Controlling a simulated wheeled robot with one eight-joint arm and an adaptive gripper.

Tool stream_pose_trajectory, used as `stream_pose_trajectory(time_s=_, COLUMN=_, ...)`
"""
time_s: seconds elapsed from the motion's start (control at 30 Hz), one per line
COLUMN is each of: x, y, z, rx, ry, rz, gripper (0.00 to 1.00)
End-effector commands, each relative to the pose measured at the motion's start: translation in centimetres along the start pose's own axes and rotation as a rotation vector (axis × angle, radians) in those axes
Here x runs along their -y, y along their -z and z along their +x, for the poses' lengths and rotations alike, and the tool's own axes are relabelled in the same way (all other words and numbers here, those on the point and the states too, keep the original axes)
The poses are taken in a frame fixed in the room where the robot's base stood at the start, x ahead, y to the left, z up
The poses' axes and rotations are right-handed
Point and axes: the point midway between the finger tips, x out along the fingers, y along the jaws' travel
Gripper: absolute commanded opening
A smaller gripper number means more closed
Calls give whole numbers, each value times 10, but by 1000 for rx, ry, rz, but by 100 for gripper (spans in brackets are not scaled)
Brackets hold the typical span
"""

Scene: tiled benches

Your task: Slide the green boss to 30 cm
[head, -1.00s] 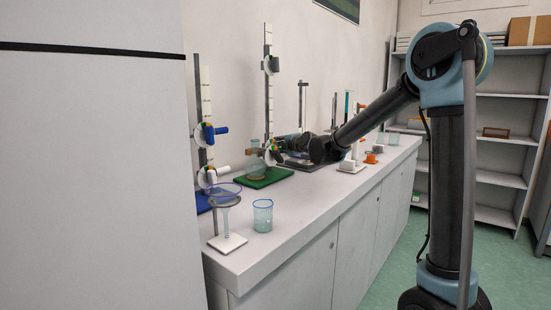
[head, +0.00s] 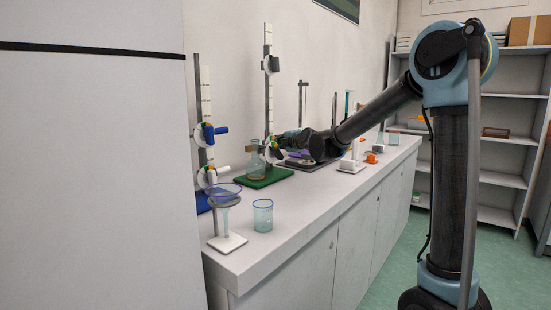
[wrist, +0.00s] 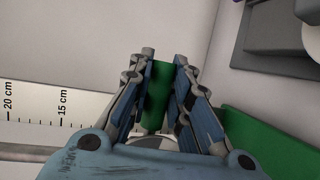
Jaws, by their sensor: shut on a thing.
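The green boss shows in the wrist view as a green block (wrist: 156,92) between my fingers. My gripper (wrist: 164,57) is shut on it, with a finger along each side. In the head view my gripper (head: 285,143) reaches the lower part of the tall stand's rod (head: 267,100), above the green base (head: 263,180); the boss is mostly hidden there. The green base (wrist: 265,145) also shows at the lower right of the wrist view. A white scale (wrist: 38,120) at left there reads 15 cm and 20 cm.
A glass flask (head: 254,163) stands on the green base. A second boss (head: 271,64) is higher on the same rod. Left are a stand with a blue boss (head: 208,134), a funnel (head: 224,190) and a beaker (head: 263,215). More stands are behind my gripper.

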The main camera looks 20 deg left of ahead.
Motion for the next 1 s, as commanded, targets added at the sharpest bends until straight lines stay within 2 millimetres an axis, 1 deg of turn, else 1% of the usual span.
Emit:
stream_pose_trajectory(time_s=0.4, x=-17, y=-2, z=-2, rx=1, ry=-2, rz=0, gripper=0)
stream_pose_trajectory(time_s=0.77, x=-18, y=-2, z=-2, rx=2, ry=-2, rz=0, gripper=0)
stream_pose_trajectory(time_s=1.0, x=-24, y=-2, z=-4, rx=2, ry=-2, rz=0, gripper=0)
